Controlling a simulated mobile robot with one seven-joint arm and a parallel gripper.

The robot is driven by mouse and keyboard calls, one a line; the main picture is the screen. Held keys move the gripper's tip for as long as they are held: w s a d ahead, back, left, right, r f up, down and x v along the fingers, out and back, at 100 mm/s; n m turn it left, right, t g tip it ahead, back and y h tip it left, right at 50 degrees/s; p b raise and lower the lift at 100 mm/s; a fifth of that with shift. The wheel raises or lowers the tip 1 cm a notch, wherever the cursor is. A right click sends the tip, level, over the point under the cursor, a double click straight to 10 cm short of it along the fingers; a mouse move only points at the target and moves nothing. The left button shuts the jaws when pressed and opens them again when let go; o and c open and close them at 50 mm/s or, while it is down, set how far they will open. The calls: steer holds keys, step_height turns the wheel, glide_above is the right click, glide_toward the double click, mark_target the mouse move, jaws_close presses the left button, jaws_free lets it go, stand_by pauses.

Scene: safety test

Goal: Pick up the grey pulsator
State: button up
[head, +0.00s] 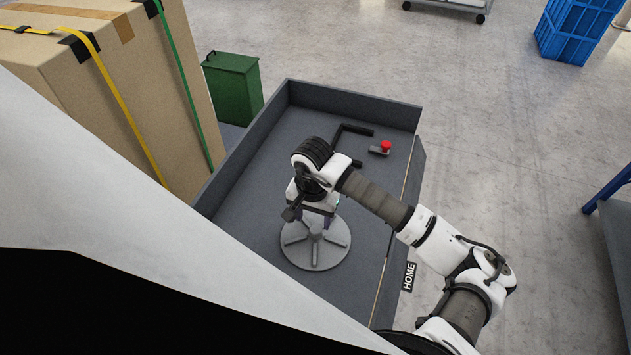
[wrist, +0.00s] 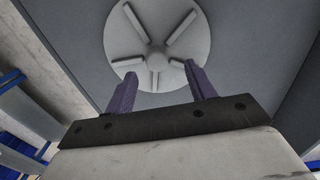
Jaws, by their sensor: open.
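The grey pulsator (head: 331,253) is a round disc with raised ribs and a small centre hub. It lies flat in the dark grey tray (head: 233,160). In the wrist view the pulsator (wrist: 156,22) fills the upper middle, with its ribs and hub in sight. My gripper (wrist: 158,84) is open, its two purple fingers apart and nothing between them. The fingertips overlap the near edge of the disc in the wrist view; I cannot tell the height gap. In the head view my wrist hides the far left part of the disc.
A black angled bar (head: 358,130) and a red-topped button piece (head: 386,146) lie at the tray's far end. Raised walls edge the tray. A large strapped cardboard box (head: 130,95) and a green bin (head: 234,85) stand to the left. Open floor lies to the right.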

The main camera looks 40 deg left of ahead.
steer(key=shift+w+d+f+p, duration=0.15)
steer(key=shift+f+p, duration=0.35)
steer(key=shift+f, duration=0.9)
steer(key=shift+d+f+p, duration=0.1)
steer(key=shift+f+p, duration=0.4)
steer(key=shift+f, duration=0.9)
steer(key=c, duration=1.2)
